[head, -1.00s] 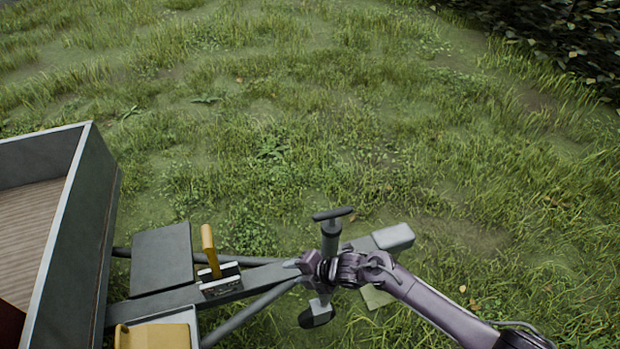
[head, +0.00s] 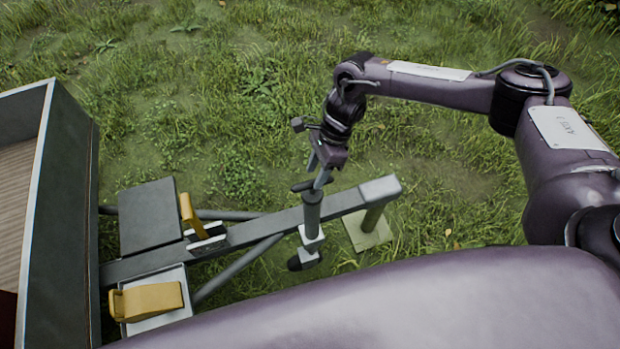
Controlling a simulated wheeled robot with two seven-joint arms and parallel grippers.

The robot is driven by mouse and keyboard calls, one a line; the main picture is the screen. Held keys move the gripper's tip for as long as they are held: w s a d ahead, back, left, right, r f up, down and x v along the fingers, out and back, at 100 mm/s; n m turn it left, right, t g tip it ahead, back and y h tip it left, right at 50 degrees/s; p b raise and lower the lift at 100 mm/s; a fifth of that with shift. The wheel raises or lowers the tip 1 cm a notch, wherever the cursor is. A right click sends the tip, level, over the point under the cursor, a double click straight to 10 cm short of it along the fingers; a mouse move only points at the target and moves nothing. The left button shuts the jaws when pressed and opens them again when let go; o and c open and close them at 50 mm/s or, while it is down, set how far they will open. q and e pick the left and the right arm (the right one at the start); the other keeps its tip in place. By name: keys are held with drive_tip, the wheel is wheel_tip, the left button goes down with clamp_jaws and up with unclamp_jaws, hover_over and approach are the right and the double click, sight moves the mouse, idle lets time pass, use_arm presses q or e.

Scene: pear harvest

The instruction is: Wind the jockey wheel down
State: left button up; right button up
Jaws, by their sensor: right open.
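The jockey wheel's grey post (head: 312,214) stands upright beside the trailer's drawbar (head: 262,229), with its dark wheel (head: 304,261) low by the grass. The dark crank handle (head: 302,186) is at the top of the post, partly hidden by my gripper. My right gripper (head: 319,174) comes down from above, open, with its fingers at the handle. I cannot tell whether they touch it or straddle it. My left gripper is not in view.
A grey prop on a pale pad (head: 369,239) stands under the drawbar's end. A yellow lever (head: 189,214), a yellow block (head: 146,301) and a dark plate (head: 147,215) lie left, next to the trailer box (head: 64,215). Grass is open beyond.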

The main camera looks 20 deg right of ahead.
sight(312, 181)
drive_tip(key=p+x, duration=0.1)
drive_tip(key=x, duration=0.2)
drive_tip(key=shift+a+f, duration=0.2)
drive_tip(key=shift+a, duration=0.05)
drive_tip(key=shift+s+a+f, duration=0.1)
drive_tip(key=shift+f, duration=0.4)
drive_tip(key=shift+c, duration=0.4)
clamp_jaws()
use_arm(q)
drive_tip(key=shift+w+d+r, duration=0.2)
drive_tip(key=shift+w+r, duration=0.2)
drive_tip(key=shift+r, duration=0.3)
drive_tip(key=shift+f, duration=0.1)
use_arm(e)
drive_tip(key=shift+m, duration=0.3)
